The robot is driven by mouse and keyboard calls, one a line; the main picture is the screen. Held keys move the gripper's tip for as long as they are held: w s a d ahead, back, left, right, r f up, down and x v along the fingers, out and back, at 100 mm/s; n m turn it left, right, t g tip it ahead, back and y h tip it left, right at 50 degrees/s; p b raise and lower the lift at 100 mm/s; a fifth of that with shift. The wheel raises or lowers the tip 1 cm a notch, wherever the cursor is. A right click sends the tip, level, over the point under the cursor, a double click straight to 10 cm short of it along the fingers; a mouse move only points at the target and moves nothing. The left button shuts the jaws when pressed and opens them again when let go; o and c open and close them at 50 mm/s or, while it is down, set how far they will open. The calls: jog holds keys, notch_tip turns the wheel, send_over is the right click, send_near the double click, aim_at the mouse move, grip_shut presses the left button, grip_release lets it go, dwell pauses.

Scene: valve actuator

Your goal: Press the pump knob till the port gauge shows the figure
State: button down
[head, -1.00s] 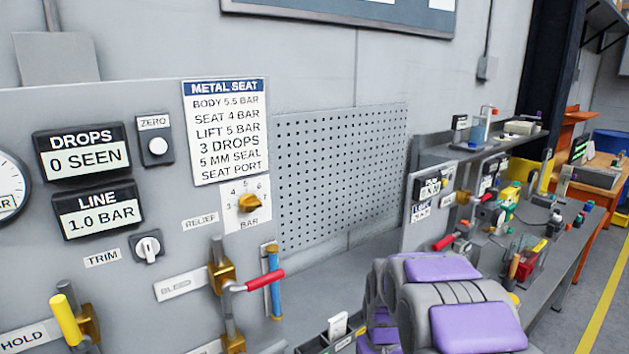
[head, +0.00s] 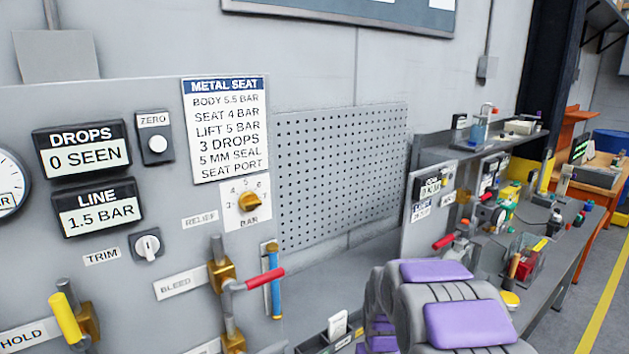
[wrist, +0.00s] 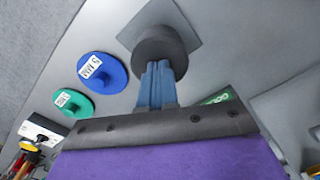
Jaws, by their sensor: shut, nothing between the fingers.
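In the wrist view my gripper (wrist: 157,68) has its blue fingers together, with their tips at a dark round knob (wrist: 162,46) on a grey square plate. The knob looks like the pump knob, but no label on it can be read. The tips appear to touch it; the exact contact is hard to tell. In the head view the round gauge (head: 8,185) is cut by the left edge and its needle cannot be read. The LINE display (head: 97,212) reads 1.5 BAR and the DROPS display (head: 83,155) reads 0 SEEN. The METAL SEAT card (head: 225,130) lists SEAT 4 BAR.
A blue disc (wrist: 108,78) marked 5 MM and a green disc (wrist: 70,107) sit left of the knob. The panel also carries a yellow HOLD lever (head: 65,316), a red BLEED lever (head: 265,279), a TRIM knob (head: 147,245) and an orange relief knob (head: 249,201).

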jog(key=shift+f, duration=1.2)
jog(key=shift+r+p, duration=1.2)
jog(key=shift+r, duration=2.05)
